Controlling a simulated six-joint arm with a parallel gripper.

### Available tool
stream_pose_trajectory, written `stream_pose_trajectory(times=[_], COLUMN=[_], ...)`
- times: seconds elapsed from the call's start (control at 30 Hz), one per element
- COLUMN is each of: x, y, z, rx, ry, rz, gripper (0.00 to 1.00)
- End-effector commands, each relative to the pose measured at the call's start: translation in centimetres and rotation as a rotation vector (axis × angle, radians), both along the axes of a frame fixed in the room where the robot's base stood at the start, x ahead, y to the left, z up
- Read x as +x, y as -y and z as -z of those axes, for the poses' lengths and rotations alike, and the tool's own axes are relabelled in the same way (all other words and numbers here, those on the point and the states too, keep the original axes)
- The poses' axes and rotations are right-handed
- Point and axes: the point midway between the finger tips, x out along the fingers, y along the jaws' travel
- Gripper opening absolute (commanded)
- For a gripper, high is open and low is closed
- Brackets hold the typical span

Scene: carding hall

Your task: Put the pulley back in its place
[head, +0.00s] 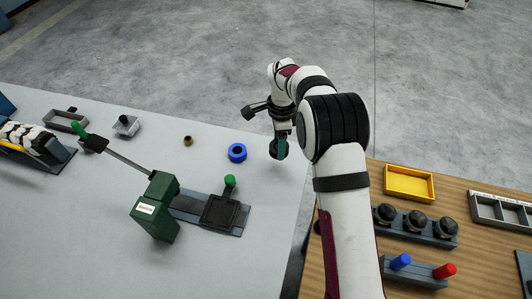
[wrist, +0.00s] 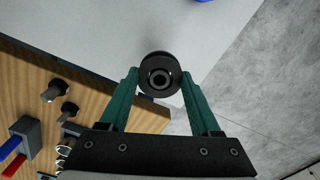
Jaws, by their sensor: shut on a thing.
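My gripper (wrist: 160,82) is shut on a black round pulley (wrist: 160,70) with a hole through its middle, held between the tips of the two teal fingers. In the head view my gripper (head: 279,150) points down near the right edge of the grey table (head: 90,215). The pulley (head: 273,151) shows there only as a small dark shape, partly hidden by a finger. It appears to be above the tabletop, right of a blue ring (head: 237,153). I cannot tell which spot is the pulley's place.
A green lever press (head: 155,212) and a fixture with a green knob (head: 230,182) stand on the grey table. A brass bushing (head: 188,141) lies behind them. The wooden bench (head: 395,282) at right holds a yellow tray (head: 409,183) and a rack of black knobs (head: 440,241).

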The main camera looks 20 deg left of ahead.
Motion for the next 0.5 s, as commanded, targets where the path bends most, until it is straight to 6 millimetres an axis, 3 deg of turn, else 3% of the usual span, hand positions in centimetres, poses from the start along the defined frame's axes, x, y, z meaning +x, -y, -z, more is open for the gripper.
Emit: stream_pose_trajectory(times=[0.1, 0.2, 0.3, 0.5], x=[0.2, 0.3, 0.3, 0.3], y=[-2.5, -3.6, -3.9, -3.8], z=[1.5, 2.1, 2.9, 6.3], rx=[0.0, -0.001, -0.001, -0.001], ry=[0.0, 0.001, 0.0, 0.001], rz=[-0.002, -0.002, 0.0, 0.0], gripper=[0.0, 0.0, 0.0, 0.0])
